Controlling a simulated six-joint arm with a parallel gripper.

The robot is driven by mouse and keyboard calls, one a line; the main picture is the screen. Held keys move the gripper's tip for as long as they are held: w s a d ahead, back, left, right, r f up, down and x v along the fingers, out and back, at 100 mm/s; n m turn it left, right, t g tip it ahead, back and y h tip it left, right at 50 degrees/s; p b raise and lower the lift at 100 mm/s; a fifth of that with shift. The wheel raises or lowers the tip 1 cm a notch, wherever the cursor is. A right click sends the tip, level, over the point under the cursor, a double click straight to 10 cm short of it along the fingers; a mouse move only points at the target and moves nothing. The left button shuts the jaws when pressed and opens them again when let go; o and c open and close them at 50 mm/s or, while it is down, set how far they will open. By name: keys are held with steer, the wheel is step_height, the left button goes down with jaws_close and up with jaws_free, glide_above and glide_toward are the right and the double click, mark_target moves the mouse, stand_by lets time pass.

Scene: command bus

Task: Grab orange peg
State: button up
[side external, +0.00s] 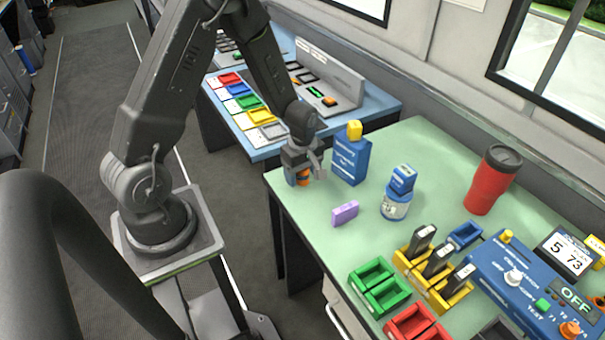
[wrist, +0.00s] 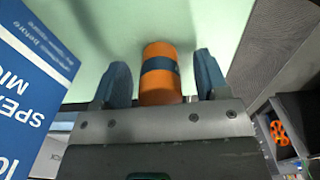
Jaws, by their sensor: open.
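The orange peg (wrist: 160,55) is a short orange cylinder with a dark blue band around its middle. In the wrist view it sits between the two fingers of my gripper (wrist: 165,80), with a gap visible on each side. My gripper is open, its fingers apart from the peg. In the side external view my gripper (side external: 302,168) is low over the left edge of the green table, and a little of the orange peg (side external: 303,178) shows beneath it. The peg's far end and its contact with the table are partly hidden.
A blue box (side external: 351,162) with a yellow top stands close beside my gripper. A purple block (side external: 345,214), a blue-labelled jar (side external: 396,205), a red tumbler (side external: 493,180), and green bins (side external: 380,287) stand farther along the green table (side external: 440,150). The table's left edge is near.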

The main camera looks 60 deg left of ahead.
steer(key=c, duration=1)
